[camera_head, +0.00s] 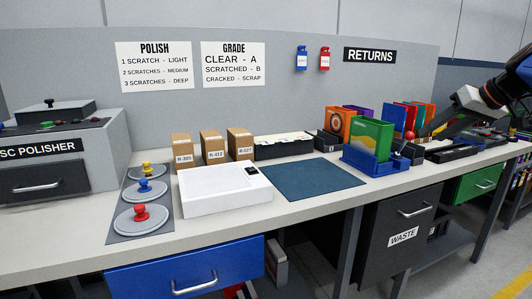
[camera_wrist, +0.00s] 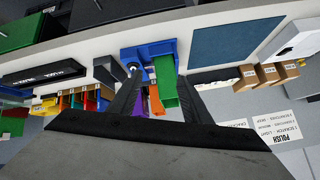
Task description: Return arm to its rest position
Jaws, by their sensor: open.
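My arm reaches in from the right edge of the head view. My gripper (camera_head: 424,131) hangs above the right part of the bench, near the coloured cases. In the wrist view, which shows the bench upside down, the two dark fingers of my gripper (camera_wrist: 158,88) are spread apart. No object is held between them.
More coloured cases (camera_head: 402,112) stand close behind my gripper. A dark blue mat (camera_head: 313,179) lies bare on the bench. A white box-like device (camera_head: 224,192), brown boxes (camera_head: 213,146) and a polisher (camera_head: 60,150) stand to the left. A waste bin (camera_head: 398,235) is under the bench.

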